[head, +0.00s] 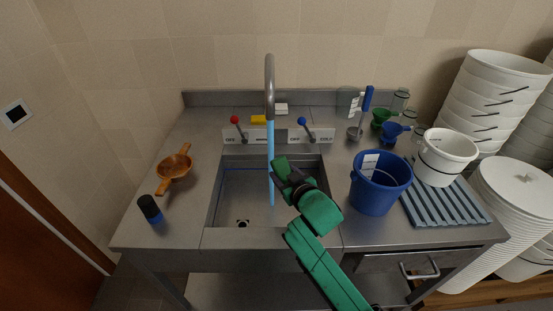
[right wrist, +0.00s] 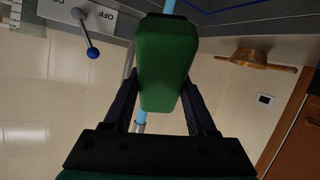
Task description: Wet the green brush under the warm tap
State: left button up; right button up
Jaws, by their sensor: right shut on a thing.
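My right gripper (head: 286,174) reaches over the sink (head: 232,186) and is shut on the green brush (head: 281,163). The brush also shows between the fingers in the right wrist view (right wrist: 165,62). The grey tap (head: 269,75) runs a light blue stream (head: 270,140) down into the sink. The brush overlaps the stream in both views; I cannot tell whether they touch. The red-knobbed lever (head: 235,120) and blue-knobbed lever (head: 302,121) both lean left in the head view. My left gripper is not in view.
A blue bucket (head: 378,190) stands right of the sink, near a white bucket (head: 444,160) and ribbed mat (head: 465,218). A yellow item (head: 258,119) sits behind the sink.

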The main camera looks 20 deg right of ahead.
aim_at(283, 168)
jog(key=s+r+p, duration=0.3)
jog(key=s+p, duration=0.1)
jog(key=p, duration=0.1)
jog(key=shift+s+r, duration=0.1)
jog(key=shift+r, duration=0.3)
jog(key=shift+s+r+p, duration=0.2)
jog(key=shift+s+p, duration=0.1)
jog(key=shift+s, duration=0.15)
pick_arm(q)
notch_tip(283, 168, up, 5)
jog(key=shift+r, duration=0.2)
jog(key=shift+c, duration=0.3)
pick_arm(e)
jog(key=shift+w+f, duration=0.1)
